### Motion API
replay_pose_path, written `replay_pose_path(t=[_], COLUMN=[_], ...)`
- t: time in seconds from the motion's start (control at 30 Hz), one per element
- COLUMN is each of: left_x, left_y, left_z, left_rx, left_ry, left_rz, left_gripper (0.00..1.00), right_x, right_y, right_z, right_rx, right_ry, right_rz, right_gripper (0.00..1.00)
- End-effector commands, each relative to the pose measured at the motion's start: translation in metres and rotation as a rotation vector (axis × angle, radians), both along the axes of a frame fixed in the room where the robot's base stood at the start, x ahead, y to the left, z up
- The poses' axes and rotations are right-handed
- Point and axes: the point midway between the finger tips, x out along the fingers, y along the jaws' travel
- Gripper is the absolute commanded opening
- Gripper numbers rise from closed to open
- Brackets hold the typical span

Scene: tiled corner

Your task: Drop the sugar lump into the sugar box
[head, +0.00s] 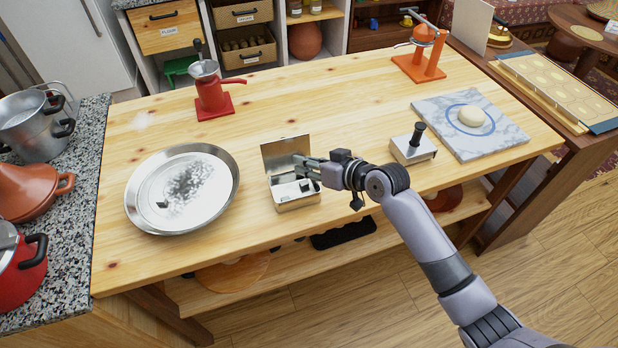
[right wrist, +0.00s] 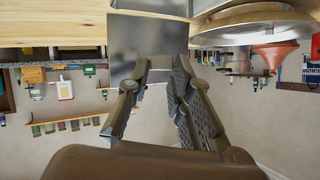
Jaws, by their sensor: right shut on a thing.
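The sugar box (head: 297,204) is a small metal box on the wooden table, its lid (head: 285,152) standing open at the back. The lid also shows as a grey panel in the right wrist view (right wrist: 147,35). My right gripper (head: 304,169) reaches in from the right, over the box opening. It is shut on the sugar lump (right wrist: 160,64), a small pale piece between the fingertips in the right wrist view. The gripper hides part of the box inside, and the lump is not clear in the head view. My left gripper is not in view.
A round metal tray (head: 133,205) lies left of the box. A small box with a black knob (head: 413,150) and a marble board (head: 505,135) with a pale dough ball (head: 471,116) are at the right. A red grinder (head: 212,97) stands behind. Table between is clear.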

Motion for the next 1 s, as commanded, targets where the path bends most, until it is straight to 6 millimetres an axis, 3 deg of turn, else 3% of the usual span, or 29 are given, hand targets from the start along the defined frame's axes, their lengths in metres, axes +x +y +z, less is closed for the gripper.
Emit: replay_pose_path(t=[0.5, 0.87, 0.9, 1.0], left_x=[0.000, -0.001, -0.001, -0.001], left_y=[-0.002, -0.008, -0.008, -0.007], left_z=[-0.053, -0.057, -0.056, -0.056], left_rx=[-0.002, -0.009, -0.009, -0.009], left_ry=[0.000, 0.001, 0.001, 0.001], left_rz=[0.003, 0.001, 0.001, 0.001], left_gripper=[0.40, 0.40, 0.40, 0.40], right_x=[0.000, 0.000, 0.000, 0.000], right_y=[0.000, 0.000, 0.000, 0.000], right_z=[-0.055, -0.059, -0.059, -0.059], right_rx=[0.000, 0.000, 0.000, 0.000], right_ry=[0.001, 0.001, 0.001, 0.001], right_rz=[0.000, 0.000, 0.000, 0.000], right_gripper=[0.12, 0.12, 0.20, 0.27])
